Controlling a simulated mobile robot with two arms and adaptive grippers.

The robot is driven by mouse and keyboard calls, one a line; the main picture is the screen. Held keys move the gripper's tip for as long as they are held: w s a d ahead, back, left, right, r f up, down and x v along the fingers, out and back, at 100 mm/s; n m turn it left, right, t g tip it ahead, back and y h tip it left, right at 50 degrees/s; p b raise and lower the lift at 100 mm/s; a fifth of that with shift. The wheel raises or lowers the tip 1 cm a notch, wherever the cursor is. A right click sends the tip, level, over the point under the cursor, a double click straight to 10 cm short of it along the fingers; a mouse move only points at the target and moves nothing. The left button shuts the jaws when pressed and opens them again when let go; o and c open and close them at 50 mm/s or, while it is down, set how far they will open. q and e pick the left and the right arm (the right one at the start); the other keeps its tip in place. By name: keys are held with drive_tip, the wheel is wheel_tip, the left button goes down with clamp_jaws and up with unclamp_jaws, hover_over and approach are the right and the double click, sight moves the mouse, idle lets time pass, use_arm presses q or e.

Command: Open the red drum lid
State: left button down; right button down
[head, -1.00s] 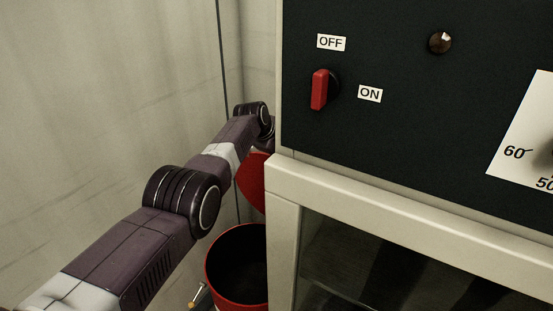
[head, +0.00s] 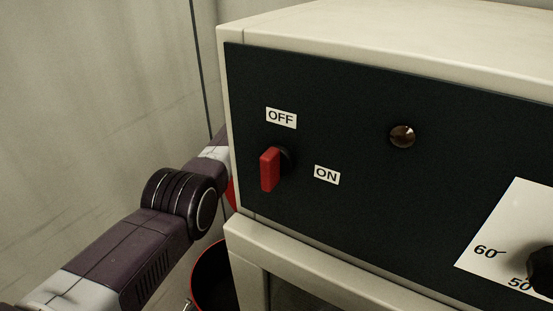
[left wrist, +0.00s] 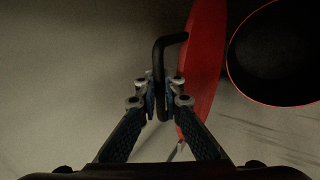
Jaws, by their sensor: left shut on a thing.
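The red drum (head: 194,285) stands at the lower middle of the head view, partly hidden by my left arm and the cabinet. Its dark open mouth shows there and in the left wrist view (left wrist: 280,50). The red lid (left wrist: 205,55) stands tilted up beside the mouth in the left wrist view. Only a sliver of the lid (head: 231,194) shows in the head view. My left gripper (left wrist: 161,97) is shut on the bent black handle (left wrist: 159,58) of the lid. My right gripper is not in view.
A cabinet with a dark control panel (head: 340,200) fills the right of the head view. It carries a red OFF/ON switch (head: 270,169), a brown lamp (head: 403,136) and a dial (head: 543,270). A pale wall (head: 90,90) is at the left.

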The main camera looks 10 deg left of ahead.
use_arm(q)
drive_tip(key=shift+s+f, duration=0.1)
drive_tip(key=c, duration=2.1)
unclamp_jaws()
drive_tip(key=shift+v, duration=0.9)
drive_tip(key=v, duration=1)
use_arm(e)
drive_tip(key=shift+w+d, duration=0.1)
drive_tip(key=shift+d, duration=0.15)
